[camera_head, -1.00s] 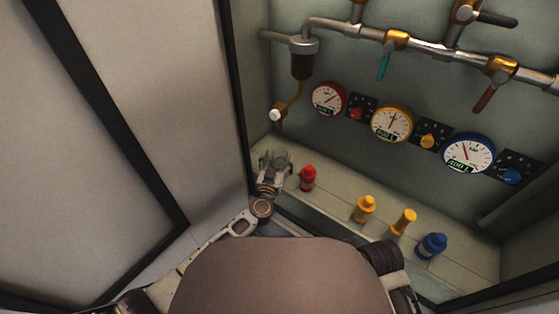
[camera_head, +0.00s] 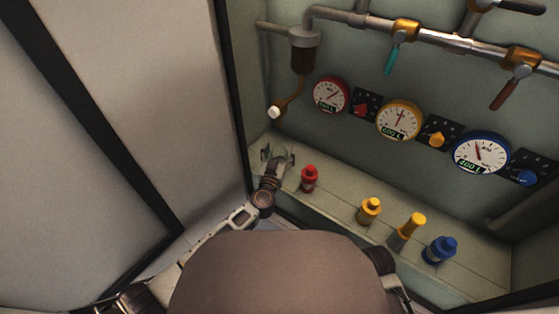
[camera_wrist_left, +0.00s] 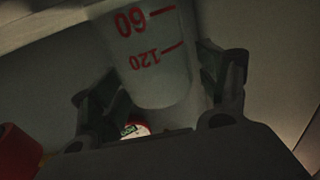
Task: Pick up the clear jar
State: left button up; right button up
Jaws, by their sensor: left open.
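The clear jar (camera_wrist_left: 155,55) shows large in the left wrist view, translucent with red marks 60 and 120 on its side. In the head view, the jar (camera_head: 276,152) is faint at the left end of the shelf, mostly hidden by my left gripper. My left gripper (camera_head: 278,155) is open, with one finger on each side of the jar. In the left wrist view, the fingers (camera_wrist_left: 165,88) flank the jar; I cannot tell whether they touch it. My right gripper is out of view.
A red bottle (camera_head: 309,179) stands close to the right of my left gripper. A pipe outlet with a white tip (camera_head: 274,112) hangs above.

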pick_arm(q)
jog(key=c, duration=1.3)
jog(key=shift+r, duration=0.15)
